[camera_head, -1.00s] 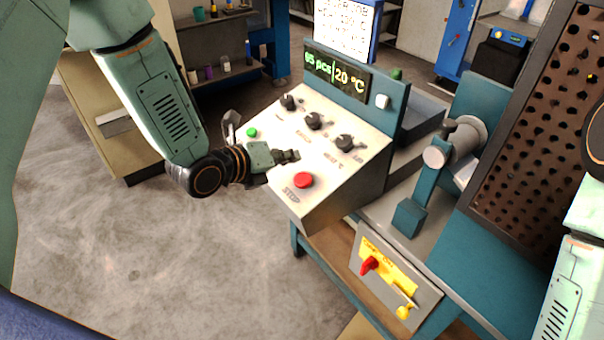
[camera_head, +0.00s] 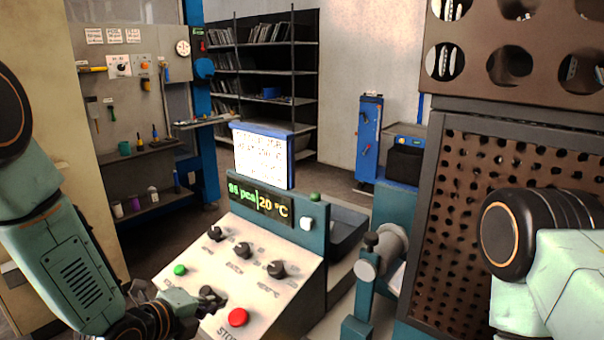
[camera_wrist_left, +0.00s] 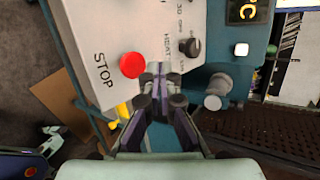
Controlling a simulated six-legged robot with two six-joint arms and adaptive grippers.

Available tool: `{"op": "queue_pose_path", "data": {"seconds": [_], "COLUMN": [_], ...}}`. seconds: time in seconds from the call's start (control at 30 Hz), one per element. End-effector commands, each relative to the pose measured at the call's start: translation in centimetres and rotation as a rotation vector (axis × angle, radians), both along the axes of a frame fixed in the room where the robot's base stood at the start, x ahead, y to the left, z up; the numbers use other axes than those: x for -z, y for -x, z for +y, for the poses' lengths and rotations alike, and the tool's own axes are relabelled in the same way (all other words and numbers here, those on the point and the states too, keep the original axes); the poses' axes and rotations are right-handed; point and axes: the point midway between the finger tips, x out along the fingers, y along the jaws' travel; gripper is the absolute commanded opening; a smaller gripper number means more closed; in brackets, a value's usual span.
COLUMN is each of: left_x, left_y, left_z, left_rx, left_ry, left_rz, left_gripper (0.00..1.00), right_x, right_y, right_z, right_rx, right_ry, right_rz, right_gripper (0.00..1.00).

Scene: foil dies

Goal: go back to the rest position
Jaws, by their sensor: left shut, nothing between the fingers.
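My left gripper (camera_head: 208,297) is over the lower part of the sloped white control panel (camera_head: 262,262) in the head view. In the left wrist view its fingers (camera_wrist_left: 160,72) are together with nothing between them, beside the red STOP button (camera_wrist_left: 132,65). I cannot tell whether the fingertips touch the panel. The red button also shows in the head view (camera_head: 238,317), right of the gripper. My right arm shows at the right edge, in front of the perforated panel; its gripper is out of view.
The panel carries a green button (camera_head: 180,270), black knobs (camera_head: 276,269) and a display (camera_head: 258,203) reading 20 °C. A grey roller (camera_head: 384,250) stands to its right. The brown perforated panel (camera_head: 455,200) is close on the right. Shelves (camera_head: 265,85) stand far behind.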

Motion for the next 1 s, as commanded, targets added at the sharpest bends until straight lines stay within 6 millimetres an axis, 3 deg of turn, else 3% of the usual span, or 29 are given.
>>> {"op": "queue_pose_path", "data": {"seconds": [0.27, 0.47, 0.67, 0.77, 0.9, 1.0], "left_x": [4.2, 9.4, 15.6, 19.0, 23.0, 24.9], "left_y": [3.5, 8.4, 15.7, 20.9, 28.6, 32.8], "left_z": [1.3, 2.3, 3.2, 3.8, 4.6, 4.9], "left_rx": [-0.433, -0.819, -1.290, -1.571, -1.887, -1.974], "left_ry": [0.433, 0.710, 0.932, 1.001, 0.987, 0.902], "left_rz": [0.353, 0.606, 0.818, 0.895, 0.944, 0.971], "left_gripper": [0.00, 0.00, 0.00, 0.00, 0.00, 0.00], "right_x": [0.5, 1.4, 2.9, 4.0, 5.6, 6.6], "right_y": [0.0, 0.0, 0.0, 0.0, 0.0, 0.0], "right_z": [0.0, 0.0, 0.0, 0.0, 0.0, 0.0], "right_rx": [0.000, 0.000, 0.000, 0.000, 0.000, 0.000], "right_ry": [0.000, 0.000, 0.000, 0.000, 0.000, 0.000], "right_rz": [0.000, 0.000, 0.000, 0.000, 0.000, 0.000], "right_gripper": [0.00, 0.00, 0.00, 0.00, 0.00, 0.00]}}
